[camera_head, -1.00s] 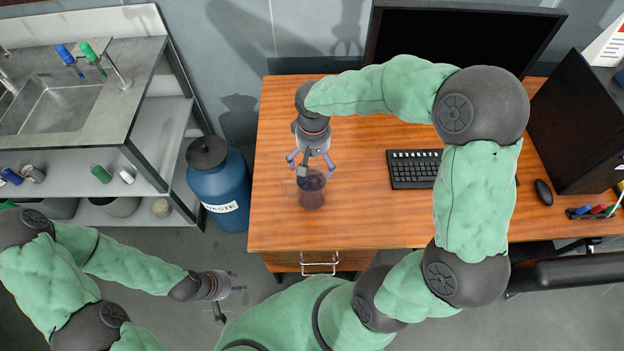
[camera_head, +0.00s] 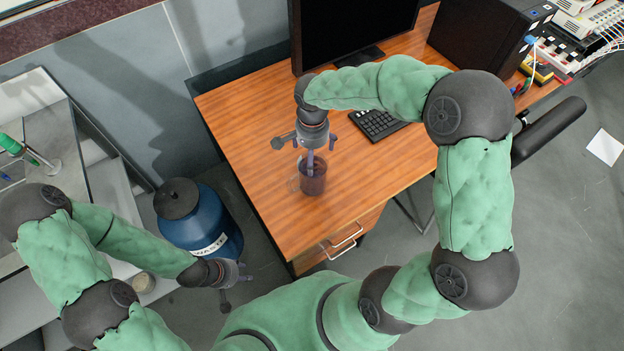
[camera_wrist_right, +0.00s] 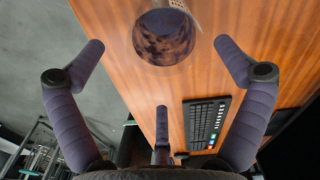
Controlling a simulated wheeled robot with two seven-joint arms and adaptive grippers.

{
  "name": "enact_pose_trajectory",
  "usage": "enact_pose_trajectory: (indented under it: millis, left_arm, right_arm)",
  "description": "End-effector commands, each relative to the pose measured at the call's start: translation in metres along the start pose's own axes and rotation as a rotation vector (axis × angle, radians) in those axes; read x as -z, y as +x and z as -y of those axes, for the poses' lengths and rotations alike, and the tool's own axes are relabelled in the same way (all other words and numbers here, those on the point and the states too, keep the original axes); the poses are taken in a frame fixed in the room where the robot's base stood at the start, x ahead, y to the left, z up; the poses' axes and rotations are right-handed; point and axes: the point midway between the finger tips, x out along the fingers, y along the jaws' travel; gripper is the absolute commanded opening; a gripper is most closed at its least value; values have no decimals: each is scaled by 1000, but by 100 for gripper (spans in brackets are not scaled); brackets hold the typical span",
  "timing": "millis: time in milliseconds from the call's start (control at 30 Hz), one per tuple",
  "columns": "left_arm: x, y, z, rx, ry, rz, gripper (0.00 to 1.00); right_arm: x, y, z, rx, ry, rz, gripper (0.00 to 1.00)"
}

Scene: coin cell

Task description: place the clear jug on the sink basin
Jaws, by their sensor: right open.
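The clear jug (camera_head: 313,182), dark-tinted with a handle on its left, appears upright on the wooden desk near its front left corner. It also shows in the right wrist view (camera_wrist_right: 165,38), beyond the spread fingertips. My right gripper (camera_head: 308,150) is open just behind and above the jug. A finger overlaps the jug in the head view, so contact there is unclear. My left gripper (camera_head: 238,283) is open and empty, low in front of the blue bin. The sink counter (camera_head: 58,135) shows at the left edge; the basin itself is not clearly seen.
The desk (camera_head: 245,120) holds a monitor (camera_head: 345,30), a keyboard (camera_head: 378,124) and a black computer case (camera_head: 480,40). A blue waste bin (camera_head: 200,225) stands between the desk and the sink counter. The desk around the jug is clear.

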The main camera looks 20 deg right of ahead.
Motion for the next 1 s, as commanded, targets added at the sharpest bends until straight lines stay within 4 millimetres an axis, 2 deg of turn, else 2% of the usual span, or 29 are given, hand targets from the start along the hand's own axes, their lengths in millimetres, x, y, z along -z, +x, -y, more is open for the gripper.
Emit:
enact_pose_trajectory:
  millis: [333, 567, 833, 1000]
  left_arm:
    - [0, 15, 5, 0, 0, 0, 40]
    - [1, 19, 7, 0, 0, 0, 40]
    - [1, 36, 13, 0, 0, 0, 40]
    - [2, 38, 14, 0, 0, 0, 40]
  right_arm:
    - [0, 47, 0, -3, 0, 1, 100]
    - [0, 61, 0, -1, -1, 0, 100]
    - [-2, 98, 2, -2, 0, 1, 100]
    - [-2, 106, 3, 1, -1, -1, 100]
